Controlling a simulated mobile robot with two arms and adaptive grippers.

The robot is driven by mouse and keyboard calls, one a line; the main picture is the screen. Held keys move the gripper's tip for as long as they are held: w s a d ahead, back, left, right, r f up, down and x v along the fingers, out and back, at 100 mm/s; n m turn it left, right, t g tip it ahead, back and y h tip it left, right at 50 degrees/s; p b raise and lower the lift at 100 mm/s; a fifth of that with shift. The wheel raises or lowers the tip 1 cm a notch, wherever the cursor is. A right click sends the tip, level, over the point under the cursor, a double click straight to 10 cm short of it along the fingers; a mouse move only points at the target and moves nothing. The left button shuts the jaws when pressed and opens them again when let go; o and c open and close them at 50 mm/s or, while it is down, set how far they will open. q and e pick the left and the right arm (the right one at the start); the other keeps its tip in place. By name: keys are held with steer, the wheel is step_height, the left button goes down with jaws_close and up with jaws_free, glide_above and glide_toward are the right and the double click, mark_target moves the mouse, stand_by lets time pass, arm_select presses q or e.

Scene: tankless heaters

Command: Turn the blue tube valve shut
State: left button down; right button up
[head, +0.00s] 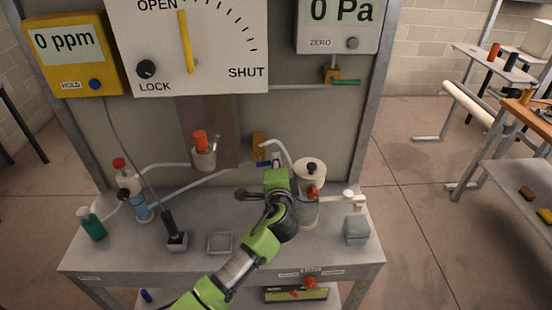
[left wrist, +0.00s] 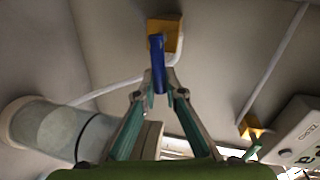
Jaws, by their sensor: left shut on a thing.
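The tube valve has a yellow body (head: 259,145) and a blue handle (head: 263,163), low on the back panel. In the left wrist view the blue handle (left wrist: 158,65) extends from the yellow body (left wrist: 164,34) down between my fingertips. My left gripper (head: 277,159) is at the handle; in the left wrist view its two fingers (left wrist: 159,94) close on the handle's near end. A white tube runs beside the valve. My right gripper is not in view.
The dial (head: 186,45) above has its yellow pointer near OPEN. A clear canister with a white lid (head: 310,167) stands close right of my gripper. A small square tray (head: 220,243), a grey block (head: 356,230) and several bottles are on the bench.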

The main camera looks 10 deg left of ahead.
arm_select(q)
steer(key=shift+f, duration=0.15)
stand_by(0.4)
steer(key=c, duration=2.1)
jaws_free()
steer(key=shift+s, duration=0.1)
steer(key=v, duration=1.1)
steer(key=shift+s+d, duration=0.2)
steer(key=shift+s, duration=0.2)
